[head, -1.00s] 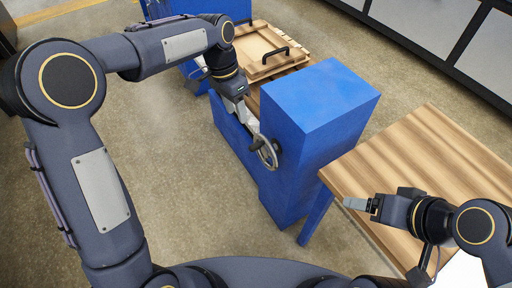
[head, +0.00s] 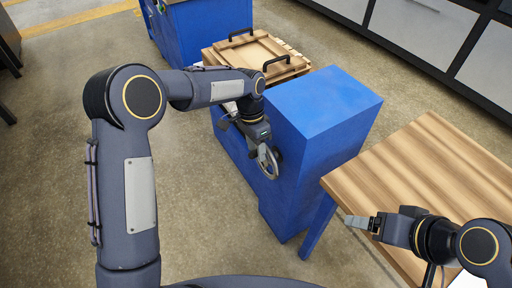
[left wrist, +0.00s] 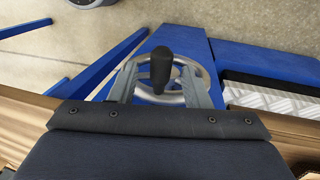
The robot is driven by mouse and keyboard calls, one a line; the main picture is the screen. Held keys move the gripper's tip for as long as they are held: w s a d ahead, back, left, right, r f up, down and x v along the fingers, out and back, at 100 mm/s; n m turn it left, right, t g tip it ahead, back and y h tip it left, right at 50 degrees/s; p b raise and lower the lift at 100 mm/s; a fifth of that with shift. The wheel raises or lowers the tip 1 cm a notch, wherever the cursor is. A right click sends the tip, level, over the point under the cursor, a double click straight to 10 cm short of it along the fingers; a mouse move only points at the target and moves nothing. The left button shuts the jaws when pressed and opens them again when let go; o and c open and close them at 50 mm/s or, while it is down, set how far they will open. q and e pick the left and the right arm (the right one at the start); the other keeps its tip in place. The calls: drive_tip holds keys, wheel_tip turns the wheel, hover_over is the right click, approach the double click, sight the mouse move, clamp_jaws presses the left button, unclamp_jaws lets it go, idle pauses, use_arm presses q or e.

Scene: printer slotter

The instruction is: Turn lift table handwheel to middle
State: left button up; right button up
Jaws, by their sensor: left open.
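The metal handwheel (head: 268,163) is on the left side of the blue lift table housing (head: 325,112). My left gripper (head: 257,152) is at the wheel, coming from above and behind it in the head view. In the left wrist view, the handwheel's ring (left wrist: 160,96) and black knob (left wrist: 161,66) lie between the two spread fingers of my left gripper (left wrist: 160,82). The gripper is open; I cannot tell whether a finger touches the wheel. My right gripper (head: 358,221) is over the near edge of the wooden table, away from the wheel; its finger gap is unclear.
A wooden table (head: 440,165) stands right of the blue housing. Wooden trays with black handles (head: 255,55) lie behind it, with another blue unit (head: 200,28) farther back. Grey cabinets (head: 410,25) line the back right.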

use_arm(q)
clamp_jaws()
idle(0.4)
drive_tip(key=shift+s+d+f+t+y+b, duration=0.2)
drive_tip(key=shift+s+d+t+y+b, duration=0.4)
drive_tip(key=shift+t+b, duration=0.4)
drive_tip(key=shift+s+d+f+t+y+b, duration=0.3)
drive_tip(key=shift+s+t+y+b, duration=0.5)
drive_tip(key=shift+b, duration=0.35)
drive_tip(key=shift+s+d+f+t+y+b, duration=0.15)
drive_tip(key=shift+s+d+t+y+b, duration=0.45)
drive_tip(key=shift+t+b, duration=0.45)
unclamp_jaws()
